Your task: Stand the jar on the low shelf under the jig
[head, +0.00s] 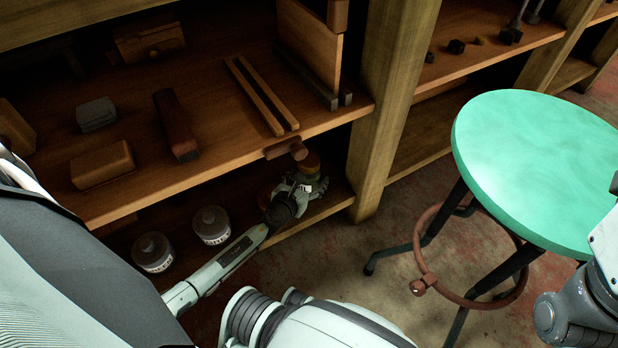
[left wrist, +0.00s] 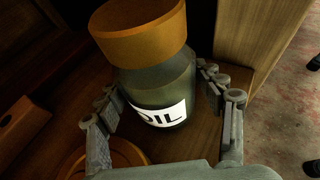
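The jar (head: 312,164) has an orange lid and a greenish body. In the left wrist view the jar (left wrist: 160,75) shows a white label ending in "OIL". It is at the low shelf (head: 325,206), near the post; its base contact is hidden. My left gripper (left wrist: 165,85) has fingers on both sides of the jar, appearing closed on its body. In the head view the left gripper (head: 303,185) reaches under the bench top. Above are two parallel wooden strips (head: 262,95) and an upright board (head: 310,50); I cannot tell which is the jig. My right gripper is out of view.
A round orange-brown piece (left wrist: 100,160) lies near my left fingers. The thick post (head: 385,100) and green stool (head: 540,165) are right.

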